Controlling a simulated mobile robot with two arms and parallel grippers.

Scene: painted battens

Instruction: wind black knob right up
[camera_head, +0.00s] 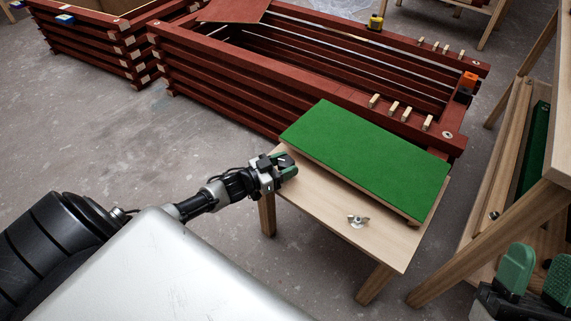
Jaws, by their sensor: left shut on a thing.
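My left gripper (288,168) reaches in from the left to the left corner of a small wooden table (315,213). It is shut on a small dark thing at that corner, most likely the black knob, which the fingers mostly hide. I cannot tell how far the knob is turned. A green board (370,157) lies on the table just right of this gripper. A silver wing nut (358,221) sits on the bare wood in front of the board. My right gripper (536,272) is at the lower right corner, its green fingers apart and nothing seen between them.
A stack of red battens (225,75) stands behind the table, with small wooden blocks, a yellow tape measure (375,22) and an orange-and-black object (467,85) on it. A wooden trestle (497,235) stands close on the right. Concrete floor (130,170) is clear at left.

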